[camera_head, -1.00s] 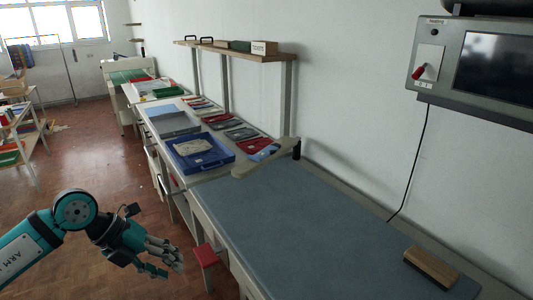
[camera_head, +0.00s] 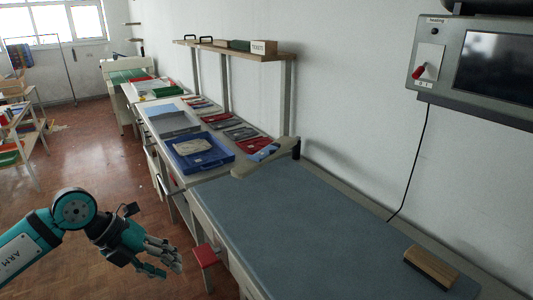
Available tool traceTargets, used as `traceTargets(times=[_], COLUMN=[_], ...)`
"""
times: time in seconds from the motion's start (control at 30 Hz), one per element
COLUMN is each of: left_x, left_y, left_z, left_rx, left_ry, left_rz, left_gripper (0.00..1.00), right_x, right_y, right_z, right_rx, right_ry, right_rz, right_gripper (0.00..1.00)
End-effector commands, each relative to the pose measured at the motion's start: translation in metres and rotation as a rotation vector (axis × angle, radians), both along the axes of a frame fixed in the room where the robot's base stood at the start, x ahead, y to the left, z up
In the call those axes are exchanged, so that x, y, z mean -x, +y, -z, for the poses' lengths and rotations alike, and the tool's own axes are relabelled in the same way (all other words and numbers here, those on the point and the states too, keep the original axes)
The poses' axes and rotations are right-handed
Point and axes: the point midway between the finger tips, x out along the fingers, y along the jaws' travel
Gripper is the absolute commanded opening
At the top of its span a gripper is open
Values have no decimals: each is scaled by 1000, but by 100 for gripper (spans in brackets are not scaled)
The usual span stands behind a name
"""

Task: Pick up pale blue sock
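A small pale blue item (camera_head: 265,152), which looks like the sock, lies at the near right end of the far table, next to a red cloth. The pale curved board (camera_head: 262,163) at the head of the pressing table stands in front of it and may hide part of it. My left gripper (camera_head: 170,262) is at the lower left, over the floor in front of the pressing table. Its fingers are apart with nothing between them, and it is well away from the pale blue item. My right gripper is not in view.
The blue-grey pressing table (camera_head: 300,222) fills the lower right, with a wooden brush (camera_head: 431,268) on it. A blue tray (camera_head: 198,154) holding a beige cloth sits on the far table. A red-topped stool (camera_head: 206,256) stands near my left gripper.

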Motion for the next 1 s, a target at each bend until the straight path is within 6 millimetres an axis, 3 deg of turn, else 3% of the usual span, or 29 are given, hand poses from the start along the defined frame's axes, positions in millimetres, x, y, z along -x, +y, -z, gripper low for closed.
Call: traceTargets(times=[0.3,0.4,0.53,0.63,0.67,0.73,0.8,0.87,0.9,0.97,1.0], left_x=[0,-3,-23,-59,-72,-98,-100,-82,-62,-21,11], left_y=[0,-9,-45,-70,-70,-51,-18,7,21,37,45], left_z=[0,4,22,53,70,133,216,283,327,390,428], left_rx=[1,52,327,681,790,991,1078,1078,1054,992,938], left_ry=[1,11,60,110,124,160,195,228,257,303,339], left_rz=[1,0,-49,-237,-337,-651,-993,-1239,-1389,-1596,-1721], left_gripper=[32,32,32,32,32,32,32,32,32,32,32], right_x=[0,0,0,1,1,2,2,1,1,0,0], right_y=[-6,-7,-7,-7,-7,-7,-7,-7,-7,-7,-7], right_z=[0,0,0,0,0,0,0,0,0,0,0], right_rx=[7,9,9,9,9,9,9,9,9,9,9], right_ry=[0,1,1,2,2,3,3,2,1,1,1], right_rz=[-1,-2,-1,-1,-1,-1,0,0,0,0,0], right_gripper=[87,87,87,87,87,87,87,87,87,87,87])
